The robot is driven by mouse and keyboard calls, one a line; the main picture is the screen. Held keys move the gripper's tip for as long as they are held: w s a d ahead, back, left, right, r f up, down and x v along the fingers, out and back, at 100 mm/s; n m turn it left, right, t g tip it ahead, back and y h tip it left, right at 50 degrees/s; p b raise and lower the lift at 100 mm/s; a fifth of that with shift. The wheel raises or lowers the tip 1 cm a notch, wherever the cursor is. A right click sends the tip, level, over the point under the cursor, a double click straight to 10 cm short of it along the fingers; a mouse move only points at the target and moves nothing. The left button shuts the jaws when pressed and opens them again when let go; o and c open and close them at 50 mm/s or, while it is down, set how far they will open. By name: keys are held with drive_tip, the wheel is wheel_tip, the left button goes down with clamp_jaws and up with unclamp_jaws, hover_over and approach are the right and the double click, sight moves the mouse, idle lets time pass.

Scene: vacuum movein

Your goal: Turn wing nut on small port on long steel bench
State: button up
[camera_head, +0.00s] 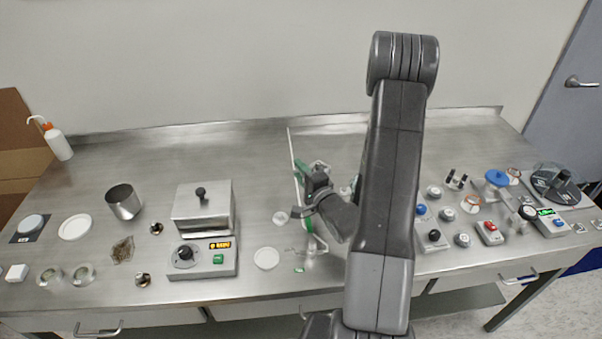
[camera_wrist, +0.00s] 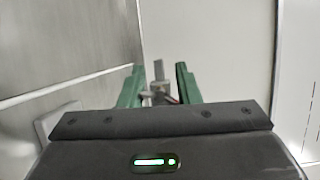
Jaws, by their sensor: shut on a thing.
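My gripper (camera_head: 303,196) is at the middle of the long steel bench (camera_head: 262,140), reaching down from my arm. In the wrist view its two green fingers (camera_wrist: 160,92) stand a little apart, with a small grey metal part, apparently the wing nut (camera_wrist: 158,97), between them. The gripper is shut on it. A grey upright piece (camera_wrist: 158,72) shows just beyond the fingertips. The small port itself is mostly hidden behind my gripper and arm in the head view, so its shape and the nut's angle cannot be made out.
A control box with an amber display (camera_head: 203,256) and a lidded metal box (camera_head: 202,212) stand left of my gripper. A steel beaker (camera_head: 124,202) and white dishes lie farther left. Several knobs, a blue-topped item (camera_head: 497,178) and a green-display box (camera_head: 550,222) crowd the right.

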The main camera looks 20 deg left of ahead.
drive_tip(key=shift+r+m+t+y+b, duration=0.2)
drive_tip(key=shift+m+t+y+b, duration=0.25)
drive_tip(key=shift+m+b, duration=1.5)
drive_tip(key=shift+n+b, duration=0.45)
drive_tip(key=shift+n, duration=0.1)
drive_tip(key=o, duration=0.9)
drive_tip(key=shift+s+d+f, duration=0.1)
drive_tip(key=shift+d, duration=0.1)
drive_tip(key=b+v, duration=0.4)
drive_tip(key=v, duration=0.9)
drive_tip(key=shift+s+d, duration=0.15)
